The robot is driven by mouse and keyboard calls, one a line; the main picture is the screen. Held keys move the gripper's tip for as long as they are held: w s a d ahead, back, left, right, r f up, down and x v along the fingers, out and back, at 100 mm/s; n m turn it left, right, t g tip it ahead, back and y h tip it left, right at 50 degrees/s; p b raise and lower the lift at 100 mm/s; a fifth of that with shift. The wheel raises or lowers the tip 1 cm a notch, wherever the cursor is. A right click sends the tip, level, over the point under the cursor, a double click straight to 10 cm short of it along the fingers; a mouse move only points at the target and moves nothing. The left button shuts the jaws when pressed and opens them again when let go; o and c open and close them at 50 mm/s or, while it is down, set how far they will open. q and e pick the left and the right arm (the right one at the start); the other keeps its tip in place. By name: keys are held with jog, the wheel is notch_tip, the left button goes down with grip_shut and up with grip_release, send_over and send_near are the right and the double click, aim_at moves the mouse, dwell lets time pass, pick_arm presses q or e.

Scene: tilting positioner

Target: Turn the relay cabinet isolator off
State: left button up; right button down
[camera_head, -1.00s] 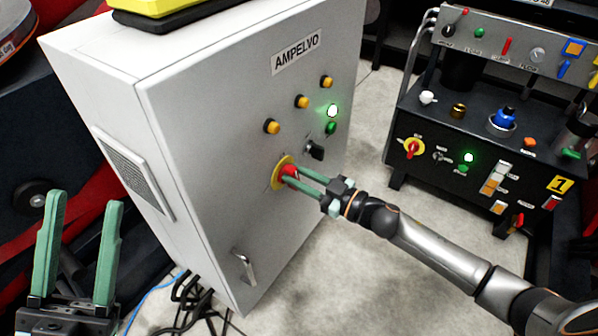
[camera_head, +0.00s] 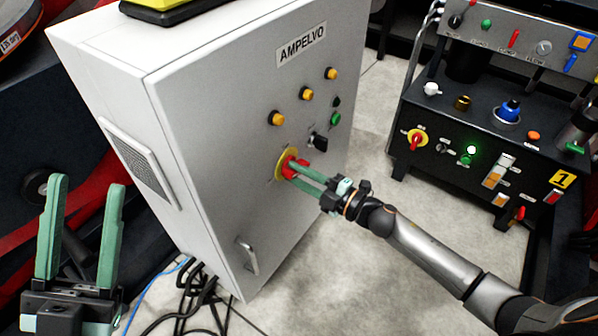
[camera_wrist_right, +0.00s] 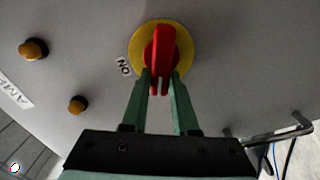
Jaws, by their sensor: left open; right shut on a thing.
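The relay cabinet (camera_head: 215,150) is a white box labelled AMPELVO. In the right wrist view the red handle (camera_wrist_right: 160,60) lies up-down across the yellow disc (camera_wrist_right: 187,45). The ON label (camera_wrist_right: 124,67) is beside the disc, off the handle's line. My right gripper (camera_head: 300,178) has its green fingers shut on the handle; its fingertips also show in the wrist view (camera_wrist_right: 160,78). My left gripper (camera_head: 88,185) is open and empty, left of the cabinet.
A dark lamp (camera_head: 336,101), a green button (camera_head: 335,118), a black knob (camera_head: 317,142) and yellow buttons (camera_head: 306,93) are on the cabinet face. A door handle (camera_head: 247,256) is below. A black control bench (camera_head: 480,130) stands right. Cables (camera_head: 195,300) lie on the floor.

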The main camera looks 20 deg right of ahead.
jog(key=shift+s+a+f+n+b, duration=0.1)
jog(key=shift+f+n+b, duration=0.15)
jog(key=shift+n, duration=0.9)
jog(key=shift+f+n+b, duration=0.15)
jog(key=shift+n+b, duration=0.1)
jog(key=shift+n, duration=0.9)
jog(key=c, duration=0.7)
grip_release()
jog(key=p+v, duration=0.2)
jog(key=v, duration=1)
jog(key=shift+s, duration=0.2)
